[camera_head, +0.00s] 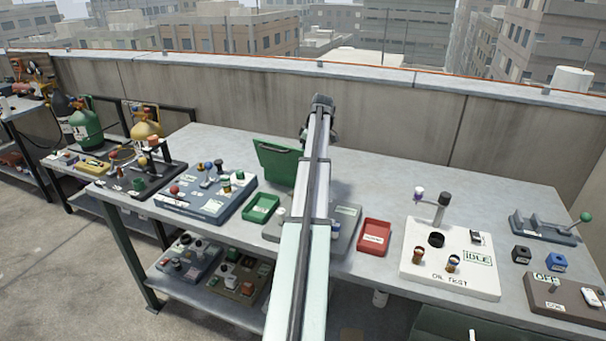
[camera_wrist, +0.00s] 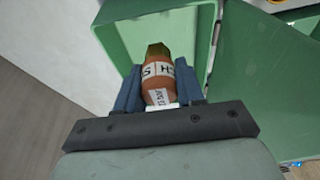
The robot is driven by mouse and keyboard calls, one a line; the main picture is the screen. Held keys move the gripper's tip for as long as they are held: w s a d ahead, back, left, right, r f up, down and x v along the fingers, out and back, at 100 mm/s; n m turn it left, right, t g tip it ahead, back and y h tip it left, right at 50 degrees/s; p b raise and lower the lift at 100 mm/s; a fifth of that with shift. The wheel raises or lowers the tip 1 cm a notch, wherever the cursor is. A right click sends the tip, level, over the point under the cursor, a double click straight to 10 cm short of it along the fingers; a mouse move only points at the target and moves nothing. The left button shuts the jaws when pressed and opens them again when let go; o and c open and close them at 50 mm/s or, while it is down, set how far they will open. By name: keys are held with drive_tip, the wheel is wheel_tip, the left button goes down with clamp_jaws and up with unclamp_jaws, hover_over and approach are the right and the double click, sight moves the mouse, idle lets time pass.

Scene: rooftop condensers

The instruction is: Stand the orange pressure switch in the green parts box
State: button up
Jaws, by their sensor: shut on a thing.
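The orange pressure switch (camera_wrist: 157,90) shows in the wrist view, with a white lettered band and a dull brass-green end pointing away from me. My gripper (camera_wrist: 159,72) is shut on it, one blue-grey finger on each side. The green parts box (camera_wrist: 107,50) is open just beyond, and the switch's far end overlaps its opening in the picture. I cannot tell whether the switch touches the box floor. The box's flat green panel, likely its lid (camera_wrist: 262,85), stands to the right. In the head view a green panel (camera_head: 277,165) shows left of my arm; my arm hides the gripper and switch.
A small green tray (camera_head: 261,208) and a blue-grey panel with knobs (camera_head: 206,194) lie left of my arm. A red tray (camera_head: 374,237) and a white oil test board (camera_head: 450,270) lie right. A concrete parapet (camera_head: 400,105) runs behind.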

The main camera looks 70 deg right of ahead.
drive_tip(key=shift+f, duration=4)
drive_tip(key=shift+f, duration=0.15)
drive_tip(key=o, duration=1.2)
drive_tip(key=shift+c, duration=0.2)
drive_tip(key=v, duration=1.2)
drive_tip(key=shift+a, duration=0.1)
